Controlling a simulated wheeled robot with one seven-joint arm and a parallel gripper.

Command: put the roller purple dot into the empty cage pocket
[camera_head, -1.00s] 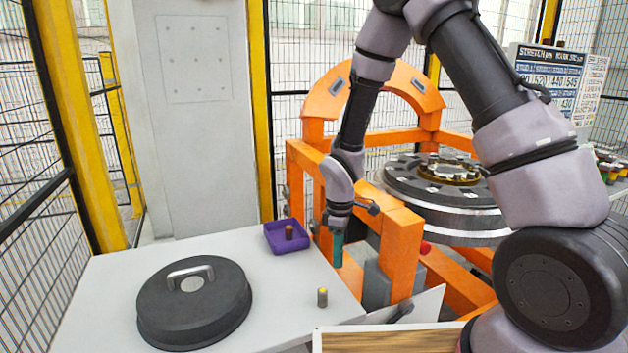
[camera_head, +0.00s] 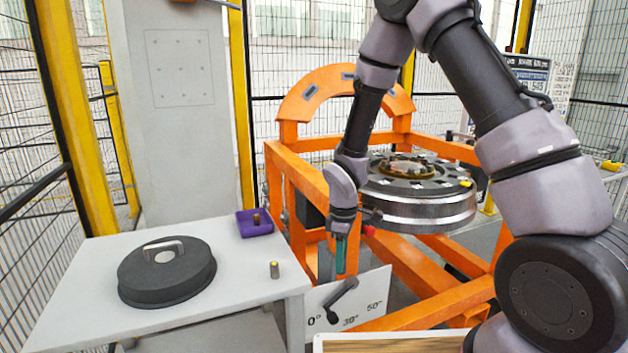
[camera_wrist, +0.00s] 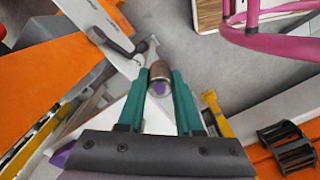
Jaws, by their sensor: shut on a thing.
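My gripper (camera_wrist: 160,100) is shut on the roller with the purple dot (camera_wrist: 158,77), a brownish metal cylinder whose purple end faces the wrist camera. In the head view my teal gripper fingers (camera_head: 340,256) point down between the grey table and the orange stand, and the roller is not clearly visible there. The round bearing unit (camera_head: 418,208) lies flat in the orange stand, to the right of and beyond my gripper. Its cage (camera_head: 406,167) is in the middle of the top. The empty pocket cannot be made out from here.
The grey table (camera_head: 110,255) bears a black lid with a handle (camera_head: 168,272), a purple tray (camera_head: 254,229) with a brown roller, and a yellow-dotted roller (camera_head: 274,269). The orange frame (camera_head: 300,180) and an angle plate with a black lever (camera_head: 343,300) stand close to my gripper.

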